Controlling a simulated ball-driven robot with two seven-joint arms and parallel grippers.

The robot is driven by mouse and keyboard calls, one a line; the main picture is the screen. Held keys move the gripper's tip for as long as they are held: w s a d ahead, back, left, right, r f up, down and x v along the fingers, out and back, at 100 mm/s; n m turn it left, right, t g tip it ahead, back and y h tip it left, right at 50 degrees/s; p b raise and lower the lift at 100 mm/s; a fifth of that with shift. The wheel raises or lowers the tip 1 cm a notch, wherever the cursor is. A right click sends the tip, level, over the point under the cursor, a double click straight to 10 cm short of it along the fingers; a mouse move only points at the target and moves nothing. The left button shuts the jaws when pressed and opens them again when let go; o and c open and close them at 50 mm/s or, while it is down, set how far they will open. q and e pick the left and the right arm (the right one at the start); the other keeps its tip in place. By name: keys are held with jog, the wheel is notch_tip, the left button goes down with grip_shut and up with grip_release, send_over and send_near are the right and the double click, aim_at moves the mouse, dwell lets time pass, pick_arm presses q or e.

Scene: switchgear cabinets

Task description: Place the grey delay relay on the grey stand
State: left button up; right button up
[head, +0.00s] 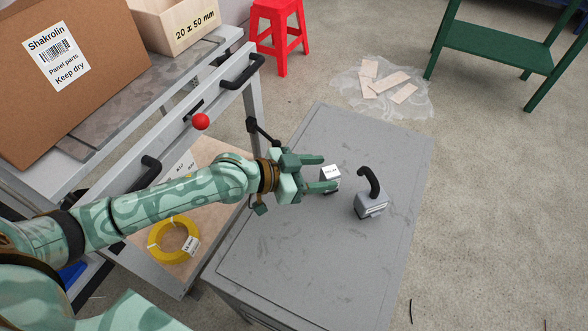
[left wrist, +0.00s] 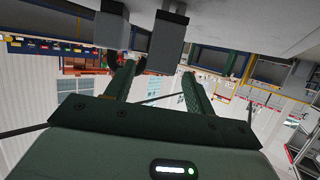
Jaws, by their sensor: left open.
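A small grey block with a white label on top, which looks like the delay relay (head: 330,174), sits on a grey flat-topped stand (head: 290,240). The label is too small to read surely. My left gripper (head: 331,174) is open at the relay, with one finger on each side of it in the head view. In the upside-down left wrist view, the relay (left wrist: 166,42) shows beyond the open fingers, not clasped. My right gripper is not in view.
A grey block with a curved black handle (head: 370,203) stands close to the right of the relay. A grey cart (head: 220,95) with a black handle is at left, with a yellow coil (head: 152,248) on its lower shelf. The stand's near part is clear.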

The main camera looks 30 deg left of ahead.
pick_arm(q)
jog(key=p+v, duration=0.2)
jog(key=v, duration=0.6)
jog(key=shift+s+a, duration=0.25)
jog(key=shift+s, duration=0.05)
jog(key=shift+r, duration=0.1)
